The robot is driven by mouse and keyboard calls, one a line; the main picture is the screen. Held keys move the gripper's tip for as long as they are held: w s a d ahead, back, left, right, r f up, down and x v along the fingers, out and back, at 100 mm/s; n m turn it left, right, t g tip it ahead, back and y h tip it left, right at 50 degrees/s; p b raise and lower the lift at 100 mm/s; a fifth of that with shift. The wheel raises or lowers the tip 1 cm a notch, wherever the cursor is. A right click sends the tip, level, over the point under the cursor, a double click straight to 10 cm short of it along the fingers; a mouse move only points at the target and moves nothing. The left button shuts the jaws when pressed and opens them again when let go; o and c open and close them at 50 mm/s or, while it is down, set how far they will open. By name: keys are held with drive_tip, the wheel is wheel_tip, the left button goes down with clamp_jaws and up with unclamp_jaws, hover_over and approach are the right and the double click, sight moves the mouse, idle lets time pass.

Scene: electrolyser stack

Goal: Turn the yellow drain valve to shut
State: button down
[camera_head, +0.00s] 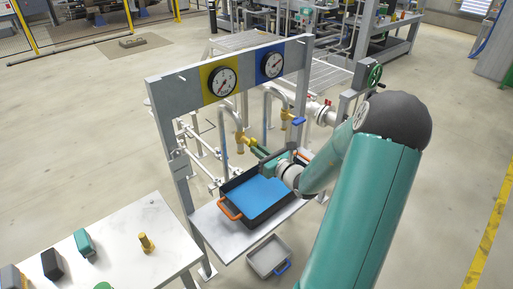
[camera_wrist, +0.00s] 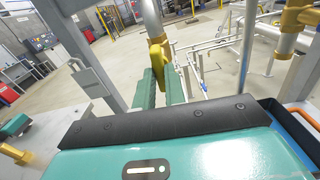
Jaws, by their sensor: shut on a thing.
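The yellow drain valve (camera_head: 241,137) sits on a bent pipe under the yellow-backed gauge in the head view. In the wrist view its yellow handle (camera_wrist: 168,60) shows between the green fingers of my gripper (camera_wrist: 160,82). The fingers are shut on the handle. In the head view my gripper (camera_head: 259,151) reaches the valve from the right, above the black tray. The fingers and my arm hide part of the handle, and its exact angle is hard to tell.
A second valve with a blue handle (camera_head: 298,121) hangs close by on the right. Two gauges (camera_head: 222,82) are on the frame above. A black tray with a blue inside (camera_head: 231,212) stands on the shelf below, and a grey bin (camera_head: 269,257) is lower. A worktable (camera_head: 110,240) is front left.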

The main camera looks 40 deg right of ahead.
drive_tip(key=m, duration=0.4)
drive_tip(key=m, duration=0.4)
drive_tip(key=shift+m, duration=0.3)
drive_tip(key=m, duration=0.4)
drive_tip(key=shift+m, duration=0.3)
